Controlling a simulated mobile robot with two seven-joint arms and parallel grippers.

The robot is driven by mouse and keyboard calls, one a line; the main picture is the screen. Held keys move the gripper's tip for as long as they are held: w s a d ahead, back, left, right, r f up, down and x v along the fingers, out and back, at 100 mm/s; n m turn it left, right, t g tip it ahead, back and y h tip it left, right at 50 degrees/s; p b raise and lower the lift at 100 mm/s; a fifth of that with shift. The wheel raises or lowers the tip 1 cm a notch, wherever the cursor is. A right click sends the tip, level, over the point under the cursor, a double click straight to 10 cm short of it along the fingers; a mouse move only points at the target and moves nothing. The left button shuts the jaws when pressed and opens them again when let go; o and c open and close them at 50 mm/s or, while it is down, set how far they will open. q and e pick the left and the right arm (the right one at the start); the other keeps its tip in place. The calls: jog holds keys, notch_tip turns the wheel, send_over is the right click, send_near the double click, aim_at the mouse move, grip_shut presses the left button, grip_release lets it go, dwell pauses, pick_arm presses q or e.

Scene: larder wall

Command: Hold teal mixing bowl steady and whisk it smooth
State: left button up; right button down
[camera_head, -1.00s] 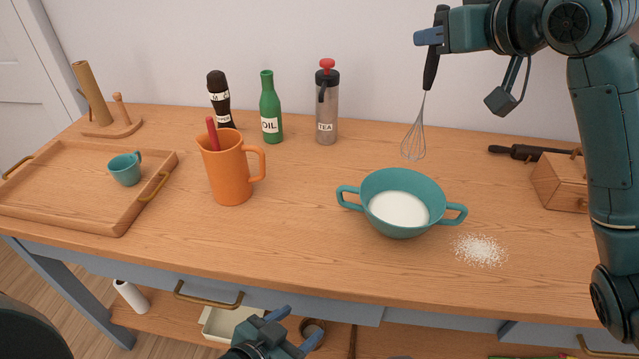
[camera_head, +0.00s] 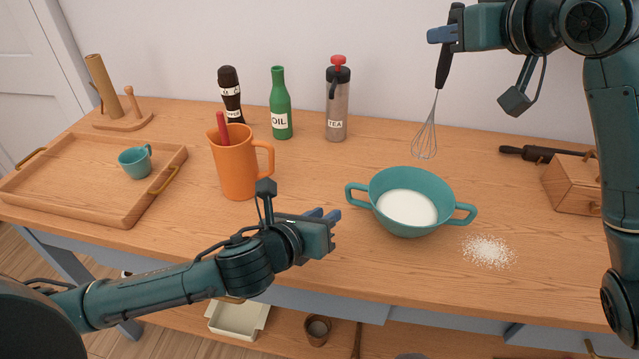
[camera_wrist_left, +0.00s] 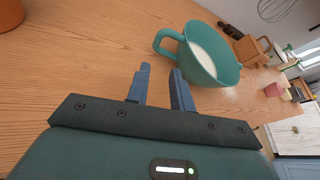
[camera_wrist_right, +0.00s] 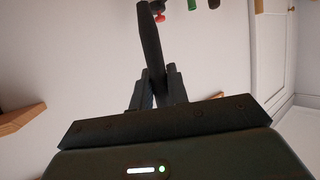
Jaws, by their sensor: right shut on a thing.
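The teal mixing bowl (camera_head: 437,227) stands upright on the wooden table with white contents (camera_head: 407,207) in it and a handle on each side. My left gripper (camera_head: 330,226) is open and empty, just left of the bowl's left handle and apart from it. In the left wrist view the open fingers (camera_wrist_left: 160,88) point toward the bowl (camera_wrist_left: 205,68) and its near handle. My right gripper (camera_head: 445,36) is shut on the black handle of the whisk (camera_head: 426,135), which hangs wires down above the table behind the bowl. The handle also shows between the fingers in the right wrist view (camera_wrist_right: 158,82).
White powder (camera_head: 488,251) lies spilled right of the bowl. A wooden tray (camera_head: 120,212) with a teal cup (camera_head: 135,162) is far left; a wooden box (camera_head: 573,185) is right.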

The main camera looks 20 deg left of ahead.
aim_at(347, 195)
pick_arm(q)
jog(key=shift+w+a+r+m, duration=0.15)
jog(key=shift+w+a+m, duration=0.1)
jog(key=shift+w+m, duration=0.25)
jog(key=x, duration=1.1)
jog(key=shift+w, duration=0.3)
jog(key=shift+c, duration=0.4)
grip_shut()
